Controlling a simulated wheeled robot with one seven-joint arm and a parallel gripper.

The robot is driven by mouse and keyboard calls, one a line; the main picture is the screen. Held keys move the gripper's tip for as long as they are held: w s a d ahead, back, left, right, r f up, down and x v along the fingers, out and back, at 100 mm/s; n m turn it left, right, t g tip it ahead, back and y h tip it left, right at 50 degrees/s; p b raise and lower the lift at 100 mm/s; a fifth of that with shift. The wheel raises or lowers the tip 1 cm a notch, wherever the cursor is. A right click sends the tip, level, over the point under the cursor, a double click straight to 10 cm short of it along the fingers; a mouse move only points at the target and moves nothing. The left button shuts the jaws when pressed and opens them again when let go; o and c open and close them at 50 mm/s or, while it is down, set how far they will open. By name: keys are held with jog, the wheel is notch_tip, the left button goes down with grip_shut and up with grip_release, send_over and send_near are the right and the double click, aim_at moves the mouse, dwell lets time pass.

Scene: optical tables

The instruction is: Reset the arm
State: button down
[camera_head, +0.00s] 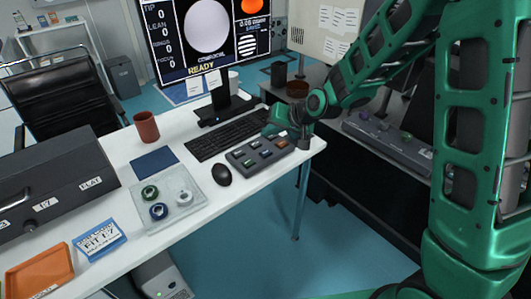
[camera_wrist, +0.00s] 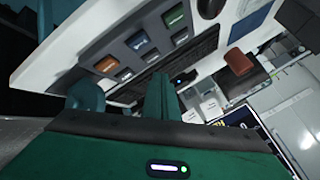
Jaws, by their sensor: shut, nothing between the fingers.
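My green arm reaches in from the right of the head view and bends down toward the white desk (camera_head: 205,160). My gripper (camera_head: 271,128) is at the desk's far right end, close to the grey button box (camera_head: 259,153). In the wrist view my gripper (camera_wrist: 159,82) shows its green fingers shut together with nothing between them. The button box (camera_wrist: 140,45) with its coloured switches appears just beyond the fingers there, tilted in the picture. I cannot tell whether the fingers touch anything.
A keyboard (camera_head: 227,135), mouse (camera_head: 222,174), red cup (camera_head: 147,127) and clear tray (camera_head: 180,199) with small rings are on the desk. A monitor (camera_head: 208,40) stands behind. A dark side table (camera_head: 385,146) is at right. Open floor (camera_head: 330,240) lies in front.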

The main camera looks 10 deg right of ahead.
jog(key=s+d+r+m+g+h, duration=0.1)
jog(key=s+d+r+h, duration=0.1)
jog(key=s+d, duration=0.45)
jog(key=s+d+r+g+h, duration=0.1)
jog(key=s+d, duration=0.2)
jog(key=d, duration=0.6)
jog(key=s+d+r+m+g+h, duration=0.15)
jog(key=s+d, duration=0.25)
jog(key=d, duration=0.4)
jog(key=s+d+r+m+g, duration=0.1)
jog(key=s+d, duration=0.2)
jog(key=s, duration=0.5)
jog(key=s+d+r+m+g+h, duration=0.1)
jog(key=s+d, duration=0.2)
jog(key=s, duration=0.6)
jog(key=s+d+r+m+g, duration=0.1)
jog(key=s+d, duration=0.2)
jog(key=s, duration=0.5)
jog(key=shift+s+d+r, duration=0.15)
jog(key=shift+s+r, duration=0.25)
jog(key=shift+g, duration=0.25)
